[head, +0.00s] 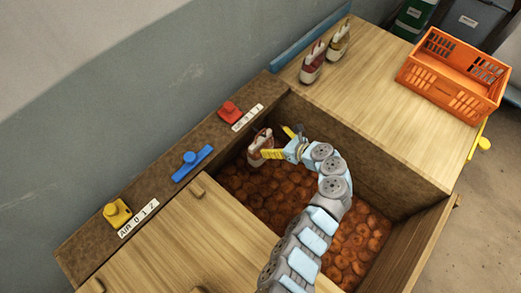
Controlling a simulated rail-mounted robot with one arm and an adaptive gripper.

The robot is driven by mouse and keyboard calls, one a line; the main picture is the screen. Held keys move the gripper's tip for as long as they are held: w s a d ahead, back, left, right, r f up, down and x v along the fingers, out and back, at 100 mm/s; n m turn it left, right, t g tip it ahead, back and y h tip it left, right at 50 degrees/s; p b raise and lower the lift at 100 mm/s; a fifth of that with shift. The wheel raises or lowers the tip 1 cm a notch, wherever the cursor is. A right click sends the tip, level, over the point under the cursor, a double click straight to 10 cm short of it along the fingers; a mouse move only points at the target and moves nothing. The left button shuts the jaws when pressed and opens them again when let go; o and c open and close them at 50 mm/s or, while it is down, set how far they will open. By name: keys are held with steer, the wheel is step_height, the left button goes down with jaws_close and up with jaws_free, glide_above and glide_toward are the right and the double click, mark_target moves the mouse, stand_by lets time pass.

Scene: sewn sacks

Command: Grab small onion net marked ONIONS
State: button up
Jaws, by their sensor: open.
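A small reddish-brown sack with a pale top (259,144) is at the left wall of the wooden bin, above the bin's contents. It looks like the onion net, but its marking cannot be read at this size. My gripper (278,142) is open, its yellow fingers apart and pointing left toward this sack. The nearer finger overlaps the sack's right side in the picture; whether it touches cannot be told.
The open bin (395,200) holds many round orange-brown things (350,240). An orange crate (455,72) stands on the back right top. A brown ledge at left carries red (230,111), blue (191,160) and yellow (117,212) fixtures. The wooden top between sacks and crate is clear.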

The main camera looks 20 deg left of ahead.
mark_target(264, 136)
steer(key=shift+b+x, duration=0.8)
steer(key=shift+x, duration=3.15)
steer(key=shift+w+d+r, duration=0.1)
steer(key=shift+w+r, duration=0.05)
steer(key=c, duration=1.3)
